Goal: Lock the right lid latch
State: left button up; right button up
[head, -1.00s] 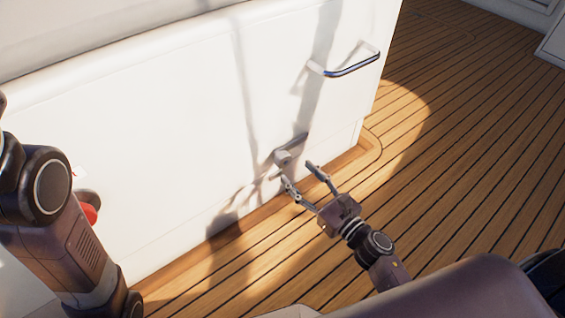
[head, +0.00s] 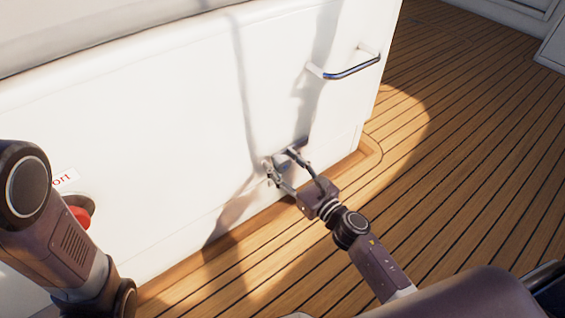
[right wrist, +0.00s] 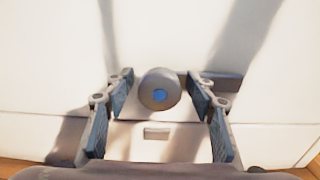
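The right lid latch is a round grey knob with a blue centre (right wrist: 159,92) on the white hatch wall, with a grey bar reaching to the right behind it. In the head view it is largely hidden by my right gripper (head: 280,160). In the right wrist view my right gripper (right wrist: 160,103) is open, with one finger on each side of the knob and a visible gap to each. My left gripper is out of view; only part of the left arm shows at the left edge.
A small raised plate (right wrist: 157,133) sits below the knob. A metal handle (head: 350,67) is higher on the white wall (head: 160,110). A red knob (head: 80,216) in a round recess is at the left, near my left arm. Wooden deck (head: 450,180) lies open to the right.

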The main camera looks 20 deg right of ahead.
jog(key=c, duration=1)
